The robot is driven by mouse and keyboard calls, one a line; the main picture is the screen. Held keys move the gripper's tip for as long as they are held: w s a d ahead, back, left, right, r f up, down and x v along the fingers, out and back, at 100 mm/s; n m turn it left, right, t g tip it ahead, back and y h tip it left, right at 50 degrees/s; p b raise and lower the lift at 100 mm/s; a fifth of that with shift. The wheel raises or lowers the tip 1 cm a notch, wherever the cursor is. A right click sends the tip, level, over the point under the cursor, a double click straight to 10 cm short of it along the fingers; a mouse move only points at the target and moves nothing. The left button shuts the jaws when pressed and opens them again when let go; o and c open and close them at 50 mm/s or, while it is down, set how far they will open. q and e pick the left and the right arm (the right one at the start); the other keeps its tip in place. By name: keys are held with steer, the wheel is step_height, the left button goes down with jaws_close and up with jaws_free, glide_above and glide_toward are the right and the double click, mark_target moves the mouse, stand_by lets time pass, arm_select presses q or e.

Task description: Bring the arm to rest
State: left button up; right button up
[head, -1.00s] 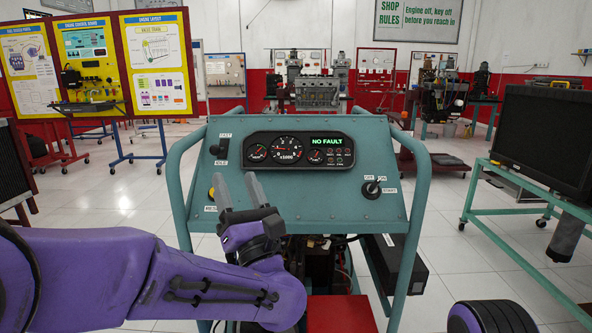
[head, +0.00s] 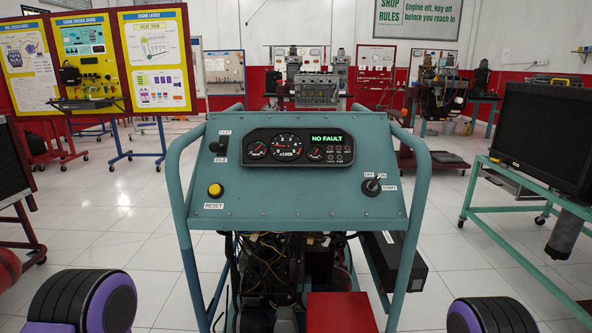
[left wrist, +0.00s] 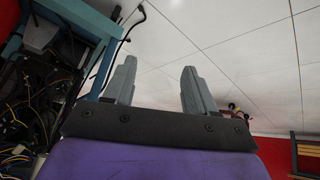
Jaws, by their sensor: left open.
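The engine trainer's teal control panel (head: 295,185) stands straight ahead in the head view. Its display (head: 327,139) reads NO FAULT in green. The yellow reset button (head: 215,190), the fast/idle lever (head: 221,146) and the key switch (head: 372,186) are all in plain sight. In the left wrist view my left gripper (left wrist: 158,85) is open, with nothing between its grey fingers. A teal frame post and wiring lie to its left there. My left gripper is out of the head view. My right gripper is in neither view.
A red box (head: 340,312) and a black box (head: 398,262) sit low on the trainer. A teal cart with a dark monitor (head: 545,138) stands at the right. Yellow poster boards (head: 98,65) stand at the back left. Tiled floor (head: 120,225) is open left of the trainer.

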arm_select(q)
steer(key=s+a+f+g+p, duration=0.2)
steer(key=s+a+g, duration=0.1)
steer(key=s, duration=0.8)
step_height(320, 180, up, 15)
steer(key=p, duration=1.4)
steer(key=shift+w+y, duration=0.4)
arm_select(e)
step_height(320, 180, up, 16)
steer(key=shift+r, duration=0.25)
arm_select(q)
steer(key=shift+f, duration=0.15)
steer(key=shift+p, duration=0.3)
steer(key=shift+c, duration=0.3)
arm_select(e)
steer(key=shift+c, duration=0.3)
